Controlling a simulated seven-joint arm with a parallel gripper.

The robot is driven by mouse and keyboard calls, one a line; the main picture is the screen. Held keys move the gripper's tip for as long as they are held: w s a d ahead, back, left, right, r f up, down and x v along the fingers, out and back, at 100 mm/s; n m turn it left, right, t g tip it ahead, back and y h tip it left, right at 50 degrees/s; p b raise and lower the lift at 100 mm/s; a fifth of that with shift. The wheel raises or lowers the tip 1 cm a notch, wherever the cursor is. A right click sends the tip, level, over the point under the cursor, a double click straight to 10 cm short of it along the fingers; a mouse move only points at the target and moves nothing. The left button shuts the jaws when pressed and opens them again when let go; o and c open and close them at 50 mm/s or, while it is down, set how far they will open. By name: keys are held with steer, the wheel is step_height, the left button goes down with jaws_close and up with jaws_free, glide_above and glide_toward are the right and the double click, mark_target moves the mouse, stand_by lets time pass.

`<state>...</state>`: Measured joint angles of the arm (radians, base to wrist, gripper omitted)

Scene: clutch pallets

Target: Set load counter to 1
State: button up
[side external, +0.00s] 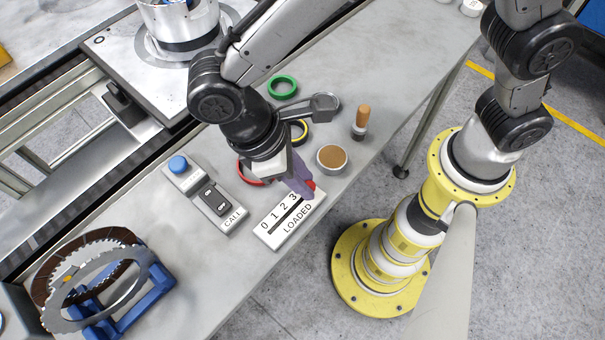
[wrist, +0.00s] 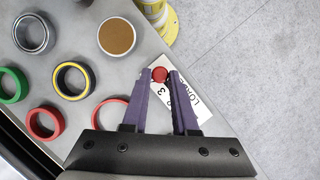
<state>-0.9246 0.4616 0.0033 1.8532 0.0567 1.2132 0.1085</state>
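The load counter (side external: 290,217) is a white plate marked 0 1 2 3 and LOADED, with a dark slot along it, lying on the grey bench. It also shows partly in the wrist view (wrist: 197,108), behind my fingers. Its red knob (wrist: 159,74) is at the 3 end of the slot; a bit of it shows in the side view (side external: 311,184). My gripper (wrist: 160,72) is low over that end, its purple fingers apart with the knob between the tips. Whether the fingers press on the knob cannot be told.
A call box (side external: 218,203) with a blue button (side external: 178,164) lies left of the counter. Red, yellow and green (side external: 282,87) rings, a brown-topped tin (side external: 332,158) and a wooden-handled tool (side external: 362,121) stand nearby. A blue stand (side external: 150,290) with discs is at front left.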

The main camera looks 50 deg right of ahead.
jaws_close()
stand_by(1.0)
